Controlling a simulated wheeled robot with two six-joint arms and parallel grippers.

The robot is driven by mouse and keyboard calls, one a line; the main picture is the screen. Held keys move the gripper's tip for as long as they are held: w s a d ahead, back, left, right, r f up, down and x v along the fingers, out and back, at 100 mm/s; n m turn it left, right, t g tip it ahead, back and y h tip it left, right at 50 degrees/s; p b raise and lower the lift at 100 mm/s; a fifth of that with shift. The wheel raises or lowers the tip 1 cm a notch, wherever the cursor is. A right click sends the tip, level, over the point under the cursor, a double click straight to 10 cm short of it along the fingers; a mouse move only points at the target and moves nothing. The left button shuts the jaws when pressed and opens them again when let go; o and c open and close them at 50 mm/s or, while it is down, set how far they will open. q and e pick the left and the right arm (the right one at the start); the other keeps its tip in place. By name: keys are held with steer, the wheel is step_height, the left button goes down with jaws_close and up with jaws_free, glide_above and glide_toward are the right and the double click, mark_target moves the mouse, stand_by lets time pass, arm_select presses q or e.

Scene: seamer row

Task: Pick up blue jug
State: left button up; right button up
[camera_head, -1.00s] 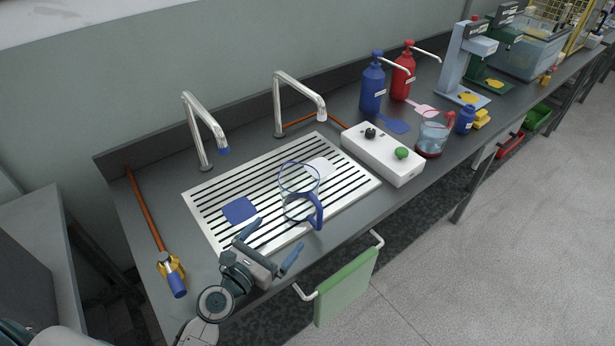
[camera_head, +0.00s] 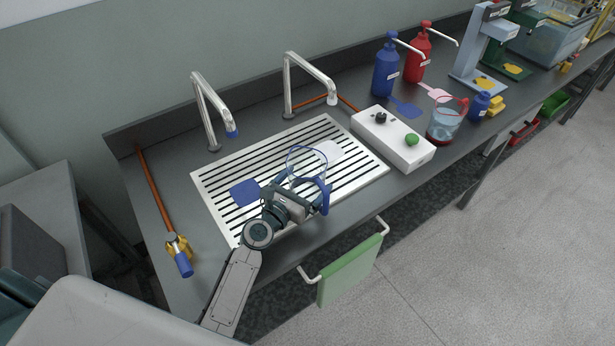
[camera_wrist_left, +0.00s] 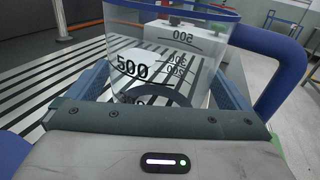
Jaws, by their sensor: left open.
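The blue jug (camera_head: 306,160) is a clear measuring jug with a blue rim and a blue handle. It stands upright on the slotted drain grate (camera_head: 215,177). My left gripper (camera_head: 303,189) is open at the near side of the jug. In the left wrist view the jug's clear wall (camera_wrist_left: 160,50), marked 500, sits between the two blue-grey fingers (camera_wrist_left: 158,92). Its blue handle (camera_wrist_left: 275,75) is at the right, outside the fingers. Whether the fingers touch the wall I cannot tell. My right gripper is not in view.
A blue pad (camera_head: 244,192) and a white pad (camera_head: 328,150) lie on the grate. Two taps (camera_head: 211,105) stand behind it. A white control box (camera_head: 393,140) is to the right, then a red-rimmed jug (camera_head: 446,121). A green towel (camera_head: 350,272) hangs below the front edge.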

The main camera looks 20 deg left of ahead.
arm_select(q)
steer(key=shift+w+d, duration=0.1)
steer(key=shift+w, duration=0.25)
steer(key=shift+s, duration=0.1)
steer(key=c, duration=0.9)
steer(key=shift+o, duration=0.2)
steer(key=shift+r, duration=0.15)
